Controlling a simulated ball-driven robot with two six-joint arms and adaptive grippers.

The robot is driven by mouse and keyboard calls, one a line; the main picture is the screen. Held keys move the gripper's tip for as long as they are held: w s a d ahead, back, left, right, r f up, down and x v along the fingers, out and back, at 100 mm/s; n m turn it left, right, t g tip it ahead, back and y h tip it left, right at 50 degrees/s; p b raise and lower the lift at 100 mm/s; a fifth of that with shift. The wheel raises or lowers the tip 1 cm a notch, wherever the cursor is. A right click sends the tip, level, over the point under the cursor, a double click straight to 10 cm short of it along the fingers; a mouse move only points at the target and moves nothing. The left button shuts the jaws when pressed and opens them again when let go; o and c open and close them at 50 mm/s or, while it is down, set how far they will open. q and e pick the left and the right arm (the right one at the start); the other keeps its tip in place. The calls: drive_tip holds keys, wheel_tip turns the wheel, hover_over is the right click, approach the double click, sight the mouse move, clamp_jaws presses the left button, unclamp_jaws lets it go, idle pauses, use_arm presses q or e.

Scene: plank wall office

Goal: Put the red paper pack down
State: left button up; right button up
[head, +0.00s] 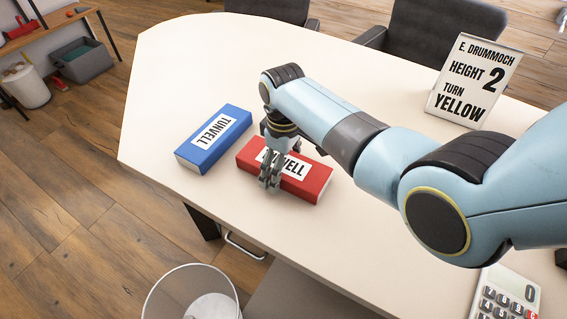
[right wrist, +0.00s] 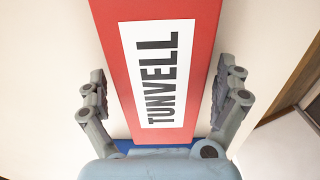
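The red paper pack (head: 312,180), with a white TUNVELL label, appears to lie flat on the cream table (head: 300,240), right of the blue pack. My right gripper (head: 271,172) is over it, pointing down, and hides part of the label. In the right wrist view the red pack (right wrist: 190,20) runs between the two fingers (right wrist: 158,95), with a gap at each side. The gripper looks open and not clamped on the pack. My left gripper is not in view.
A blue TUNVELL pack (head: 213,140) lies close to the left. A sign (head: 473,80) reading "HEIGHT 2, TURN YELLOW" stands at the back right. A calculator (head: 505,296) lies at the front right. A bin (head: 192,296) stands on the floor in front. The table's left end is clear.

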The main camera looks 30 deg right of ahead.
wheel_tip(320, 180, up, 12)
drive_tip(key=p, duration=0.2)
idle(0.4)
idle(0.4)
